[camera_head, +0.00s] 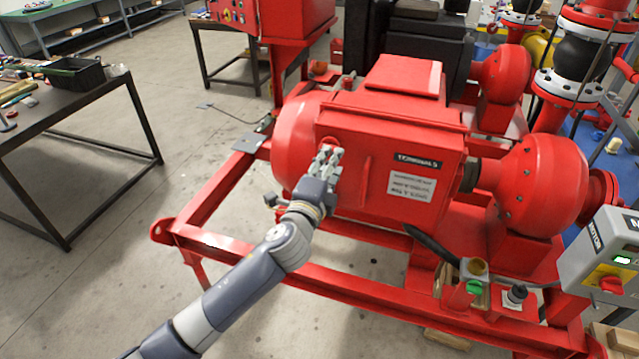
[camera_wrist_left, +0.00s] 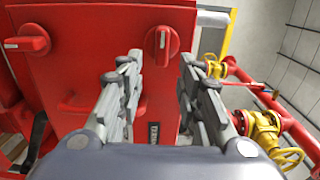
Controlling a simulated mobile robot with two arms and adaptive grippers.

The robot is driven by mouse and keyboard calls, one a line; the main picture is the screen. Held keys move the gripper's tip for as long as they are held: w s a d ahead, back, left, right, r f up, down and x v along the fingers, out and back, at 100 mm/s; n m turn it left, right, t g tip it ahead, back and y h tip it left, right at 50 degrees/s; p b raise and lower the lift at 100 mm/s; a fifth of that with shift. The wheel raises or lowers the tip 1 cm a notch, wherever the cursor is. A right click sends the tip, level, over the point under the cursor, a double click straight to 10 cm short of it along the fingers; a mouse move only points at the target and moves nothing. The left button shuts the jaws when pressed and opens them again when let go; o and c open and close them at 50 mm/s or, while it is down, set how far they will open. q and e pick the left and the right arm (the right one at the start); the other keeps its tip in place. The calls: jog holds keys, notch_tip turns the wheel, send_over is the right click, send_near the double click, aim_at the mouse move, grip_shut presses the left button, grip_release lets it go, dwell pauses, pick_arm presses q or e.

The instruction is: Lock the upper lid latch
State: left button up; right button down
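The red terminal box (camera_head: 395,160) has a lid with a TERMINALS label and a white notice plate. In the left wrist view the upper lid latch (camera_wrist_left: 161,38) is a red knob with a white mark, which runs up and down that picture. The lower latch (camera_wrist_left: 27,42) has its mark running across the picture. My left gripper (camera_head: 327,158) is at the lid's left edge; in the wrist view its fingers (camera_wrist_left: 160,75) are apart, with the upper latch ahead between them. No contact shows. In the head view the gripper largely hides the latch area. My right gripper is not in view.
A red lid handle (camera_wrist_left: 75,105) projects near the fingers in the wrist view. The red skid frame (camera_head: 300,275) runs below the box. A grey motor control box (camera_head: 600,255) stands at right. A dark table (camera_head: 70,110) is at left, with clear floor between.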

pick_arm(q)
jog(key=v, duration=0.8)
jog(key=shift+s, duration=0.1)
jog(key=a+f+n+g+y+b, duration=0.1)
jog(key=a+f+n+g, duration=0.15)
jog(key=f, duration=0.85)
jog(key=a+f+n+g+y+b, duration=0.1)
jog(key=a+f+n+y, duration=0.15)
jog(key=f, duration=0.85)
jog(key=s+a+f+n+g+b, duration=0.15)
jog(key=s+a+f, duration=0.25)
jog(key=f, duration=0.7)
jog(key=s+a+f+n+g, duration=0.3)
jog(key=s+a+f, duration=0.15)
jog(key=f, duration=0.75)
jog(key=s+a+f+n+g+y+b, duration=0.1)
jog(key=s+a+f+n+g, duration=0.15)
jog(key=s+f, duration=0.6)
jog(key=s+a+f+n+g+y+b, duration=0.1)
jog(key=s+a+f+n+g, duration=0.15)
jog(key=s+f, duration=0.65)
jog(key=s+a+f+n+g, duration=0.1)
jog(key=s+f, duration=0.3)
jog(key=s, duration=0.8)
jog(key=s+a+f+n+g+b, duration=0.1)
jog(key=s+f+n, duration=0.3)
jog(key=s, duration=0.9)
jog(key=shift+a+g, duration=0.6)
jog(key=shift+a, duration=0.1)
